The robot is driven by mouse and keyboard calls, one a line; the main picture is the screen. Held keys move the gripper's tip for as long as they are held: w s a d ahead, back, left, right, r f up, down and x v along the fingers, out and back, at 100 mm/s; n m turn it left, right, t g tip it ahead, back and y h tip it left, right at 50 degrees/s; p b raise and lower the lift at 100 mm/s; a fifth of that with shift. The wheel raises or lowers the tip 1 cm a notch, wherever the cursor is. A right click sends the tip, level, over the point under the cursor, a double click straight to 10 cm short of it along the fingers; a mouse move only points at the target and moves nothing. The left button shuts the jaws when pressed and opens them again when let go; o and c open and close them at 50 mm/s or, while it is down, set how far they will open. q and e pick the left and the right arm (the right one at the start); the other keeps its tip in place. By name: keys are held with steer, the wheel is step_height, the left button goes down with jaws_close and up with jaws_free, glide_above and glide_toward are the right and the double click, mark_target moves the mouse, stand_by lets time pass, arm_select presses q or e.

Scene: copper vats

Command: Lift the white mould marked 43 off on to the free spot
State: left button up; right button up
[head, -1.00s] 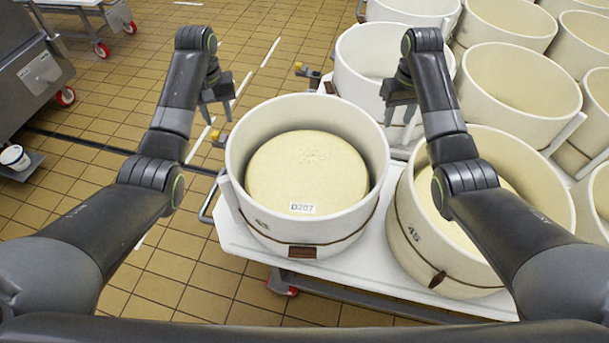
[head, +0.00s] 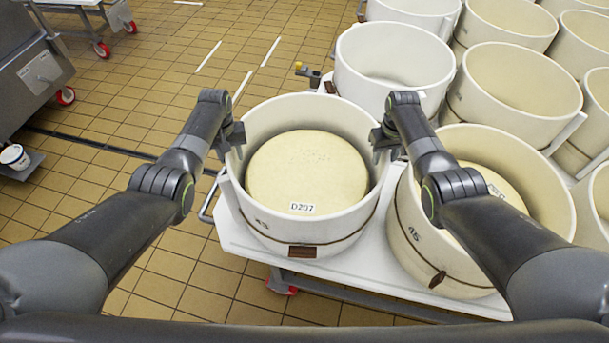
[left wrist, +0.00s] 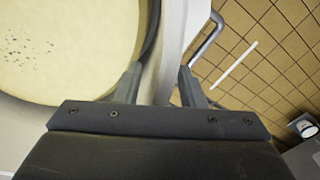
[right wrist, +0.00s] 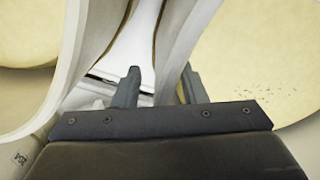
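The white mould marked 43 (head: 318,228) stands upright on a white-topped trolley (head: 238,240), with a round pale cheese (head: 305,170) labelled D207 inside. My left gripper (head: 231,143) is open at the mould's left rim. In the left wrist view the white wall (left wrist: 178,40) runs between its parted fingers. My right gripper (head: 384,150) is open at the right rim. In the right wrist view the mould's wall (right wrist: 190,40) lies between its fingers, with the cheese to the right. Whether any finger touches the wall I cannot tell.
A mould marked 45 (head: 425,255), holding a cheese, stands close on the right. An empty white mould (head: 390,85) stands behind. More moulds (head: 515,95) fill the right side. Tiled floor (head: 110,230) lies open at the left, with a steel machine (head: 35,75) beyond.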

arm_select(q)
steer(key=shift+f, duration=0.35)
arm_select(e)
steer(key=shift+f, duration=0.35)
arm_select(q)
steer(key=shift+c, duration=0.5)
arm_select(e)
steer(key=shift+c, duration=0.5)
arm_select(q)
jaws_close()
arm_select(e)
jaws_close()
arm_select(q)
steer(key=shift+w+r, duration=0.1)
arm_select(e)
steer(key=shift+w+r, duration=0.1)
steer(key=shift+r, duration=0.05)
